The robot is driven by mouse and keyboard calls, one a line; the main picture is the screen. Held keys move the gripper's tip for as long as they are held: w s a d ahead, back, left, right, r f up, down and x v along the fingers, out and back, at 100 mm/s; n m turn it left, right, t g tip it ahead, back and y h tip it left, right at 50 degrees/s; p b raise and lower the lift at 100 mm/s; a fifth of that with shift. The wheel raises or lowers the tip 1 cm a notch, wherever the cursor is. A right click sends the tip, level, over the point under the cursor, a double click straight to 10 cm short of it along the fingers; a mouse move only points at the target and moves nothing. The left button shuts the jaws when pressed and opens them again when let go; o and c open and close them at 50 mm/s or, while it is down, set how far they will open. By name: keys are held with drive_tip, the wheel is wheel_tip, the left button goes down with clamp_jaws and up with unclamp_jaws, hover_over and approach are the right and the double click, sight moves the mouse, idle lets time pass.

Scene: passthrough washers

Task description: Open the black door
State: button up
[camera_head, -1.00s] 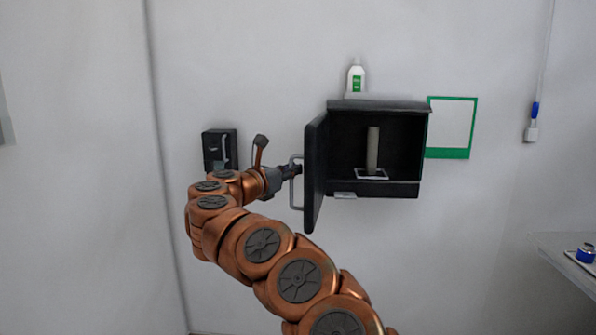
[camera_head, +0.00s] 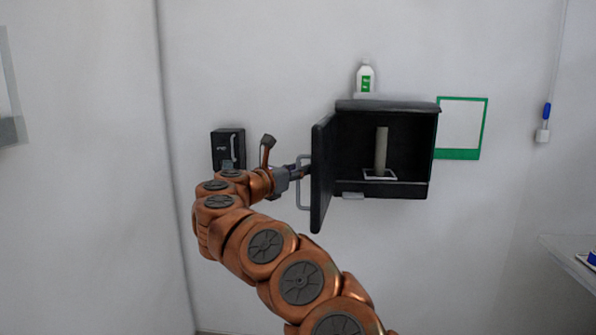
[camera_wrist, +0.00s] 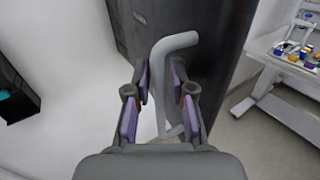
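The black door (camera_head: 322,175) belongs to a black wall cabinet (camera_head: 385,190) and stands wide open, swung out from the cabinet's left side. Its grey bar handle (camera_head: 300,185) is on the door's left face. My gripper (camera_head: 302,170) is at this handle, left of the door. In the wrist view, my gripper (camera_wrist: 160,85) has a finger on each side of the handle (camera_wrist: 159,62) and looks shut on it, with the dark door (camera_wrist: 215,45) behind. The cabinet's inside is visible in the head view, but fingertip contact is partly hidden there.
Inside the cabinet, a pale cylinder (camera_head: 381,150) stands on a white-edged base. A white bottle (camera_head: 365,78) stands on top. A black box (camera_head: 228,148) is on the wall at left. A green frame (camera_head: 458,154) hangs at right. A table (camera_head: 570,255) is at lower right.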

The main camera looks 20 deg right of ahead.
drive_tip(key=shift+a, duration=0.1)
drive_tip(key=v, duration=1.2)
